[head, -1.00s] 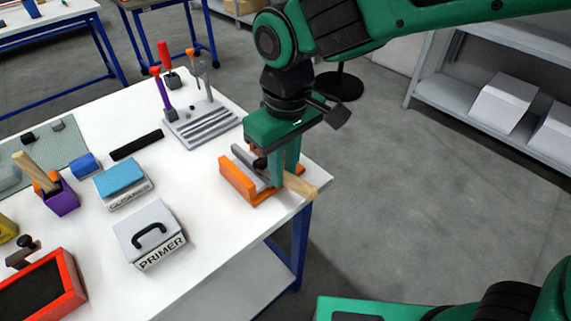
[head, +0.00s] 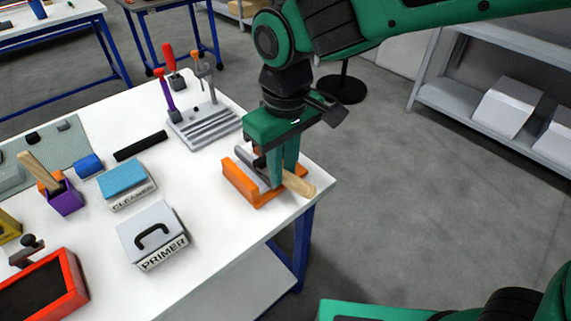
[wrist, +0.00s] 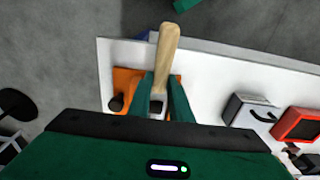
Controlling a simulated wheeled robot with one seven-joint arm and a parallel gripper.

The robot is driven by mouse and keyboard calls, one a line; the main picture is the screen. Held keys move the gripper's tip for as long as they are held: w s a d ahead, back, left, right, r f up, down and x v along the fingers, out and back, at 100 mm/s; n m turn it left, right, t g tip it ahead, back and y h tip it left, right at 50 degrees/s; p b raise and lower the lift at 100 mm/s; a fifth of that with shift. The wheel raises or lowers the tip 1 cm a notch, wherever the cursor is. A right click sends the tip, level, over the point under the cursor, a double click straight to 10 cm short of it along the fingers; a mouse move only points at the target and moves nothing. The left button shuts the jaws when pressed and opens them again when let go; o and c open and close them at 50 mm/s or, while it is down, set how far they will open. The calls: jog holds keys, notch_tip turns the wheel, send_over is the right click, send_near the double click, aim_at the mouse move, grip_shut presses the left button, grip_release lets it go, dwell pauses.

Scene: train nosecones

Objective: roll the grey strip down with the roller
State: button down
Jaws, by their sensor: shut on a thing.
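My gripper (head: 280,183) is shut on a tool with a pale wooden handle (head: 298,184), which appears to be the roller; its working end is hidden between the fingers. In the wrist view the handle (wrist: 167,48) sticks out past my gripper (wrist: 163,105). The fingers are low at an orange block-like holder (head: 238,182) near the right corner of the white table. A grey long piece (head: 247,158) lies along this holder, partly behind the fingers; I cannot tell whether it is the grey strip. Contact between roller and grey piece is hidden.
A grey rack (head: 205,127) with upright tools stands behind. A cleaner box (head: 125,182), a primer box (head: 150,235), a black bar (head: 140,145), a purple holder (head: 66,198) and a red tray (head: 72,285) stand to the left. The table's right edge is close to my gripper.

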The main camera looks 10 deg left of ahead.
aim_at(265, 163)
jog(key=shift+w+a, duration=1.25)
jog(key=shift+a, duration=0.2)
dwell(4.0)
jog(key=shift+w+a, duration=0.2)
jog(key=shift+a, duration=0.05)
jog(key=shift+w+a, duration=0.35)
jog(key=shift+a, duration=0.1)
dwell(1.9)
